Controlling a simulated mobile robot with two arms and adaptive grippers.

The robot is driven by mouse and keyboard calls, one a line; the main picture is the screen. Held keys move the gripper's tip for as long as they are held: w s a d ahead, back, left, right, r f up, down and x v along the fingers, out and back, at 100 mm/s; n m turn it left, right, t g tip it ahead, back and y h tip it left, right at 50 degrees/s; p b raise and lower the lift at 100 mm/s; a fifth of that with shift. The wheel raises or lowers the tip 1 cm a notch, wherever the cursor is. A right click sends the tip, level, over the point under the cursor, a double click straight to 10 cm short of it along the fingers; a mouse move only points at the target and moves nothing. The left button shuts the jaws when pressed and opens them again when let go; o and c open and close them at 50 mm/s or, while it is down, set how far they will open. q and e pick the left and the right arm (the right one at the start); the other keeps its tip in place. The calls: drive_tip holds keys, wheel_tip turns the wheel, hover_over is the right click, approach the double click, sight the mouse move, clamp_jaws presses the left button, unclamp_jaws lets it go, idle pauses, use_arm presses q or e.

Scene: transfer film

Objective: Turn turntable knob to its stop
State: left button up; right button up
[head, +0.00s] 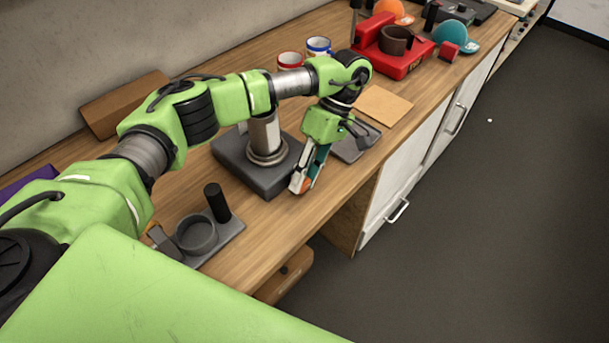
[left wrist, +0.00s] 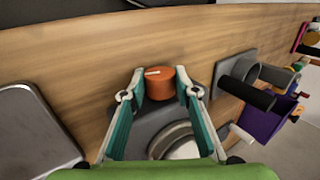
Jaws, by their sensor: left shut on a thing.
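The turntable (head: 235,165) is a dark grey square base with an upright metal cylinder, standing on the wooden bench. Its knob (left wrist: 162,86) is a short orange cylinder with a white mark on top, seen in the left wrist view at the base's front edge. My left gripper (head: 303,184) points down at the front corner of the base. In the left wrist view its two fingers (left wrist: 163,92) stand on either side of the knob and are shut on it. In the head view the fingers hide most of the knob. My right gripper is not in view.
A grey fixture (head: 226,231) with a ring and black post stands nearer on the bench. A flat grey plate (head: 352,150) and a tan sheet (head: 384,105) lie beyond the gripper. Red-rimmed (head: 290,60) and blue-rimmed (head: 318,46) mugs stand behind. The bench's front edge is close.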

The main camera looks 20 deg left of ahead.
use_arm(q)
drive_tip(key=o, duration=1.1)
